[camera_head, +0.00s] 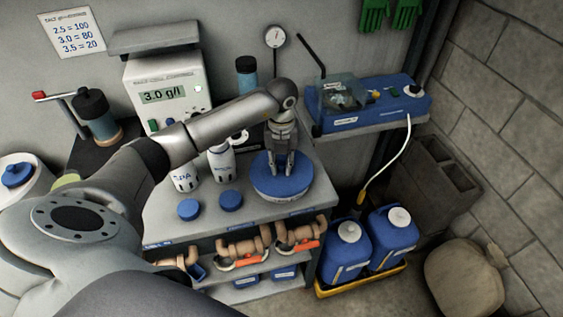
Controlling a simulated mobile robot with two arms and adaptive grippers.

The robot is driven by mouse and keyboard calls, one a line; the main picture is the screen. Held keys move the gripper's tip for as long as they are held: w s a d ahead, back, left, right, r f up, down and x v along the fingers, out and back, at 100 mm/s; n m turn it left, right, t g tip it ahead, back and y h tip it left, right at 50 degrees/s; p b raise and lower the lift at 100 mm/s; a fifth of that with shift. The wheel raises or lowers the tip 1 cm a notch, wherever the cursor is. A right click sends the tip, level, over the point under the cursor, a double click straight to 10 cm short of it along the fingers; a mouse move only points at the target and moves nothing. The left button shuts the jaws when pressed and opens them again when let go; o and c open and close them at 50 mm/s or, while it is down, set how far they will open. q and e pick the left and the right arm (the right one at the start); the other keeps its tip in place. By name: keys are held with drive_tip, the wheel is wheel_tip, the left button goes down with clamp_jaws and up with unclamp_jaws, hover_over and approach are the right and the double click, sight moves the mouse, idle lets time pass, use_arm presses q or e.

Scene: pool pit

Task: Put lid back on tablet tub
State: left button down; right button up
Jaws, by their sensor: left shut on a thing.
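A wide, round blue lid (281,189) with a small pale label on its front rim is at the right end of the grey bench top. My left gripper (281,170) points down over its middle, fingers shut on the lid's centre, which they hide. I cannot tell whether the lid rests on the bench or is just above it. A white round tub (14,195), cut by the left edge, has a blue round piece (17,174) on top; I cannot tell if this is the tablet tub. My right gripper is out of view.
White bottles (222,163) stand left of the gripper, two small blue caps (189,209) in front of them. A meter reading 3.0 g/l (165,95) is behind. A blue device (372,104) sits on a shelf at right.

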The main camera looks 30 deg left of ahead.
use_arm(q)
drive_tip(key=c, duration=1.2)
unclamp_jaws()
drive_tip(key=o, duration=0.5)
drive_tip(key=shift+r+p, duration=2.3)
drive_tip(key=shift+r, duration=1.2)
